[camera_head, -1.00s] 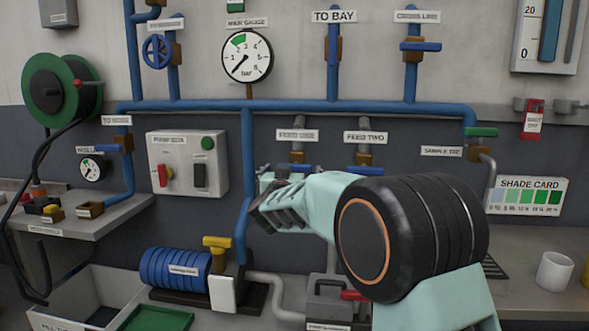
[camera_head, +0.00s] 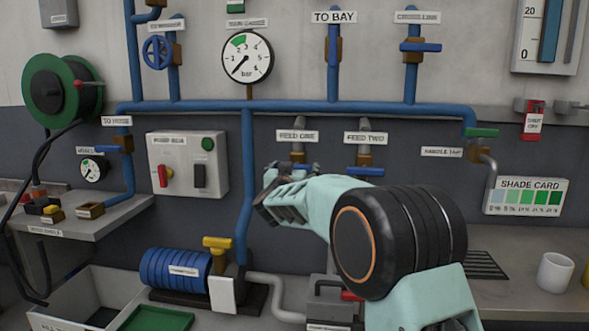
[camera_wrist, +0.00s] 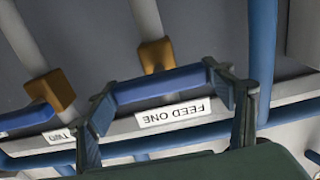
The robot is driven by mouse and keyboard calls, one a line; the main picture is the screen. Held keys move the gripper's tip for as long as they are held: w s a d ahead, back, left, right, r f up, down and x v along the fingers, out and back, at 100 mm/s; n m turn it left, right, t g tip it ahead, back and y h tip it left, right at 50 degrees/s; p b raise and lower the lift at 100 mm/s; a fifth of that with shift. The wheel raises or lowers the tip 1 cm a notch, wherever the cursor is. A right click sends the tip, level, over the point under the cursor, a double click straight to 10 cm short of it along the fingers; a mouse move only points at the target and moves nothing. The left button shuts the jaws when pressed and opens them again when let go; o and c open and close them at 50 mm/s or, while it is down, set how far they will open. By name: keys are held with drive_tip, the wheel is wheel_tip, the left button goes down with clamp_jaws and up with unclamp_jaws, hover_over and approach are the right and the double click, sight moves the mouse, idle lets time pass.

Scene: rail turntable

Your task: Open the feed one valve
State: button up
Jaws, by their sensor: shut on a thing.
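The feed one valve has a blue lever handle (camera_wrist: 165,84) on a brass body (camera_wrist: 155,56), above the inverted FEED ONE label (camera_wrist: 172,113) in the wrist view. The handle lies crosswise, square to its pipe. My gripper (camera_wrist: 160,80) is shut on the handle, with one finger at each end of it. In the head view my gripper (camera_head: 290,174) is at the valve under the FEED ONE label (camera_head: 298,136). My fingers and wrist hide most of the handle there.
The feed two valve (camera_head: 364,160), with its crosswise blue handle, is close on the right. A blue vertical pipe (camera_head: 247,150) runs close on the left, and a blue header pipe (camera_head: 300,106) crosses above. A pump (camera_head: 176,270) and white cup (camera_head: 555,272) stand below.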

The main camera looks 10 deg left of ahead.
drive_tip(key=shift+r+p, duration=0.15)
drive_tip(key=shift+p, duration=0.35)
drive_tip(key=shift+c, duration=0.5)
drive_tip(key=shift+r+n+p, duration=0.15)
drive_tip(key=shift+n+p, duration=0.55)
drive_tip(key=shift+p, duration=0.3)
drive_tip(key=n+p, duration=0.1)
drive_tip(key=p, duration=0.1)
drive_tip(key=shift+a+n+p, duration=0.1)
drive_tip(key=shift+n+p, duration=0.2)
drive_tip(key=shift+p, duration=0.05)
drive_tip(key=n+p, duration=0.3)
drive_tip(key=p, duration=0.2)
drive_tip(key=shift+n, duration=0.3)
drive_tip(key=n+p, duration=0.5)
drive_tip(key=n, duration=0.1)
drive_tip(key=n+p, duration=0.2)
drive_tip(key=n, duration=0.1)
drive_tip(key=shift+f, duration=0.35)
